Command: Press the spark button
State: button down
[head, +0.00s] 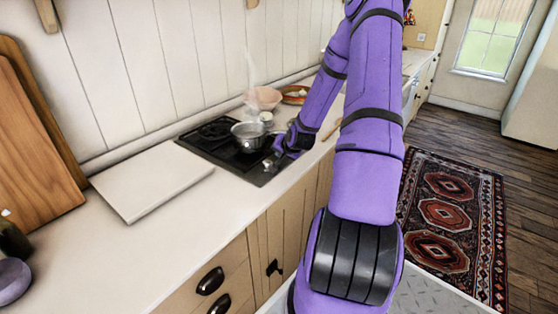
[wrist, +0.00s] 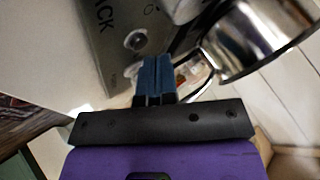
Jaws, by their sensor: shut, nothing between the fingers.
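The black cooktop (head: 232,150) is set in the counter. Its dark panel also shows in the wrist view (wrist: 110,35), with part of a printed word and a small round pale control (wrist: 136,41). I cannot tell for sure whether this control is the spark button. My gripper (wrist: 156,68) is shut and empty, its blue fingertips over the panel close beside the round control. I cannot tell whether they touch the panel. In the head view my gripper (head: 274,164) is low over the cooktop's front right part; the control cannot be made out there.
A steel pot (head: 248,135) stands on the cooktop right by my gripper; its shiny side and handle show in the wrist view (wrist: 265,40). A pink bowl (head: 263,98) is behind. A white board (head: 152,182) lies to the left, with bare counter around it.

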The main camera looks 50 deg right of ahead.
jog(key=shift+f, duration=0.1)
jog(key=shift+f, duration=0.35)
jog(key=shift+r, duration=0.15)
dwell(0.4)
jog(key=shift+r, duration=0.4)
jog(key=shift+r, duration=2.9)
